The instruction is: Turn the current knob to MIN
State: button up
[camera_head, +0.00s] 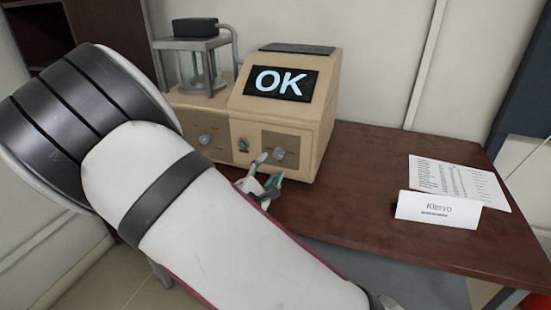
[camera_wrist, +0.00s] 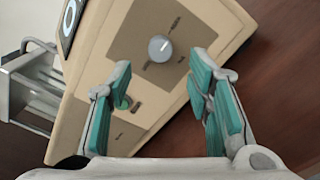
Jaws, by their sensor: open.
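A beige device (camera_head: 315,100) stands on the table, with a dark screen (camera_head: 281,83) reading "OK". Its front has a left knob (camera_head: 206,139) and a right knob (camera_head: 279,153), both round and grey. My gripper (camera_head: 268,169) is open and empty, just in front of the right knob's panel. In the wrist view one round knob (camera_wrist: 160,48) with a pale pointer line lies ahead of the gap between the fingertips of my gripper (camera_wrist: 158,82), apart from them. The lettering around the knobs is too small to read, so I cannot tell which is the current knob.
A green button (camera_head: 243,144) sits between the knobs and partly shows behind a finger in the wrist view (camera_wrist: 123,102). A glass-sided apparatus (camera_head: 190,66) adjoins the device. A name card (camera_head: 438,211) and a printed sheet (camera_head: 458,181) lie right on the brown table (camera_head: 365,165).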

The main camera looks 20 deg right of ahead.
aim_at(277, 155)
jog(key=shift+x, duration=3.2)
grip_shut()
